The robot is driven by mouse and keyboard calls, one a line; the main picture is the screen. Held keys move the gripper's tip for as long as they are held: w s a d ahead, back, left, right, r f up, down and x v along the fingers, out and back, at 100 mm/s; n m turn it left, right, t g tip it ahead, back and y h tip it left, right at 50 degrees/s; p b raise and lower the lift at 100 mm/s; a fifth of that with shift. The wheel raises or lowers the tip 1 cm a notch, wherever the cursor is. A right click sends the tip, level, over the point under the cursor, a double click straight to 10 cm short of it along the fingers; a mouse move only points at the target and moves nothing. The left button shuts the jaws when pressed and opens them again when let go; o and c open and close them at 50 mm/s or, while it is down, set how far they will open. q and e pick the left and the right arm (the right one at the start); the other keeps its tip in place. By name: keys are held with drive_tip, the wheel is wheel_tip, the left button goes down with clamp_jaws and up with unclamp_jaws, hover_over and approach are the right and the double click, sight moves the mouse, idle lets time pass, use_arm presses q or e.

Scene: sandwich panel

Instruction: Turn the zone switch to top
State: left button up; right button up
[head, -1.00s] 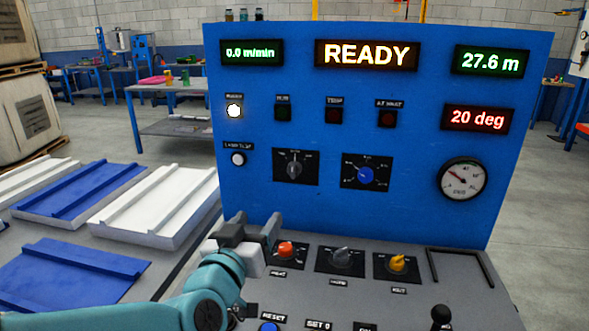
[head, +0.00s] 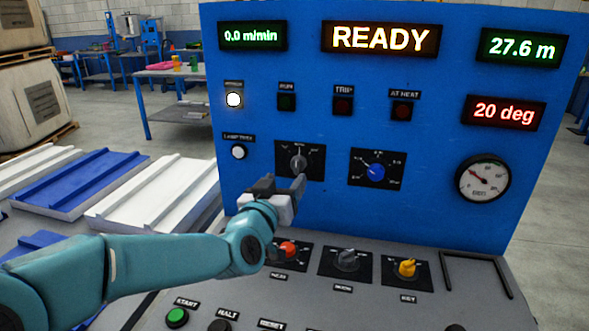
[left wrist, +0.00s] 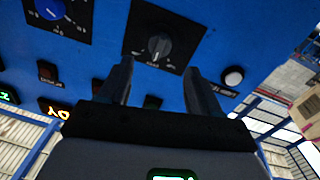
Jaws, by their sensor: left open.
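A grey rotary knob (head: 298,163) on a square black plate sits on the blue upright panel. No readable label names it as the zone switch. Its pointer looks about upright. My left gripper (head: 282,186) is open and empty, just below and in front of this knob. In the left wrist view, the grey knob (left wrist: 160,46) lies beyond the open left gripper (left wrist: 160,78), roughly in line with the gap between the fingers, and apart from them. My right gripper is in neither view.
A blue knob (head: 376,172) is right of the grey one, and a white button (head: 238,152) is left. Red (head: 288,248), dark grey (head: 346,258) and yellow (head: 407,267) knobs stand on the sloping desk below. A round gauge (head: 483,179) is at right.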

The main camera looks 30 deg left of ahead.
sight(295, 168)
use_arm(q)
drive_tip(key=w, duration=0.4)
drive_tip(key=w+a, duration=0.1)
drive_tip(key=w, duration=0.1)
drive_tip(key=shift+w, duration=0.4)
drive_tip(key=c, duration=1)
